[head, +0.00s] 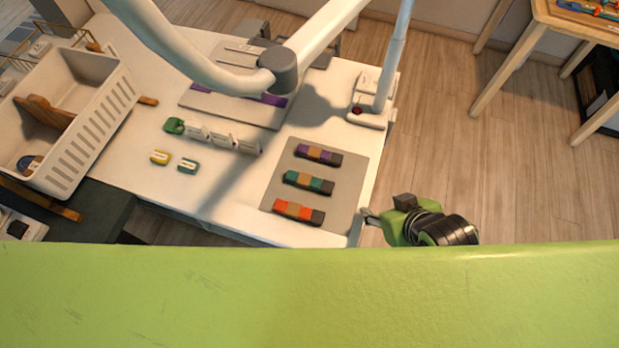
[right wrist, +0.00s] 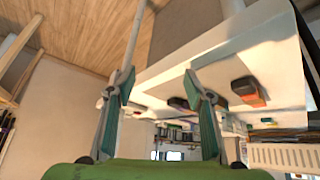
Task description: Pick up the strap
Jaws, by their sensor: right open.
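Three short striped strap-like pieces lie in a column on a grey mat (head: 346,185) at the table's right: a purple, orange and dark one (head: 318,155), a green and orange one (head: 308,182) and a red, orange and dark one (head: 298,212). I cannot tell which is the strap. My right gripper (head: 366,215) is just off the table's right edge, beside the red-orange piece and apart from it. In the right wrist view its fingers (right wrist: 158,90) are spread with nothing between them. An orange and dark piece (right wrist: 248,92) shows there to their right. My left gripper is out of view.
A white lamp base (head: 367,119) stands at the table's right edge. A white slotted basket (head: 95,125) stands at the left. A larger mat (head: 236,106) lies at the back, with small yellow (head: 160,158) and teal (head: 188,166) pieces nearer. Open floor lies right.

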